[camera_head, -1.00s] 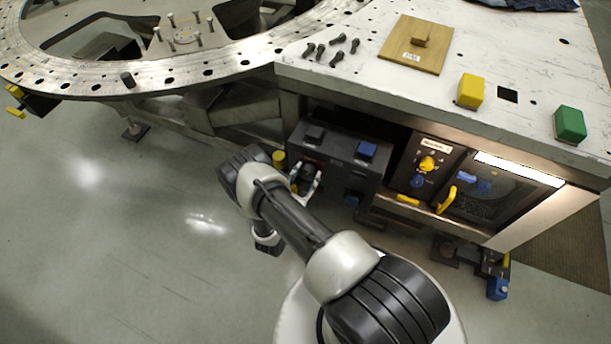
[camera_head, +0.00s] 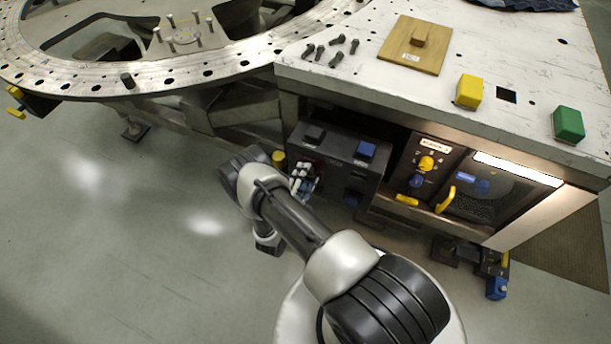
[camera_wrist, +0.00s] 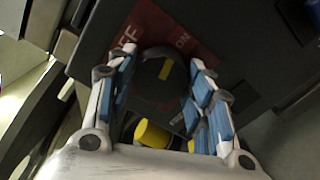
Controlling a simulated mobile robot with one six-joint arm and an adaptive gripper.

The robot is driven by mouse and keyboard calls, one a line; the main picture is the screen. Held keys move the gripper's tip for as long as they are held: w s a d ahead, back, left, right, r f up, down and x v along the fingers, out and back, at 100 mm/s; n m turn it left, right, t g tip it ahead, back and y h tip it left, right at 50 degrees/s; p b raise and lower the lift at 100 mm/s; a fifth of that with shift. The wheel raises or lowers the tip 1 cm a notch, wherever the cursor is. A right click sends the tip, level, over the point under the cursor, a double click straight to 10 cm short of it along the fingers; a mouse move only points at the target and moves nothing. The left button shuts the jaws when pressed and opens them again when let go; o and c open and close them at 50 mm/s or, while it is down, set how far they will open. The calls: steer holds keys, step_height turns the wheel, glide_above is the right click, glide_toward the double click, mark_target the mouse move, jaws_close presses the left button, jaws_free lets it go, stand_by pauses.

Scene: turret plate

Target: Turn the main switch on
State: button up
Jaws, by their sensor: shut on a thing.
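The main switch is a dark round knob (camera_wrist: 158,84) with a yellow mark, on a red plate (camera_wrist: 148,24) lettered OFF at left and ON at right in the wrist view. The yellow mark points up the picture, between the two words. My gripper (camera_wrist: 163,62) has one blue-padded finger on each side of the knob and is shut on it. In the head view my gripper (camera_head: 304,181) is at the front of the dark control box (camera_head: 337,160), and it hides most of the knob.
A blue button (camera_head: 366,150) sits on the box. To its right are a panel with a yellow knob (camera_head: 426,163) and a door with a yellow handle (camera_head: 446,199). The white tabletop (camera_head: 540,90) overhangs them. The floor at left is clear.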

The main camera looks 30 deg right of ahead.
steer(key=shift+m, duration=1.5)
steer(key=o, duration=1.1)
steer(key=v, duration=1.2)
steer(key=shift+f, duration=0.1)
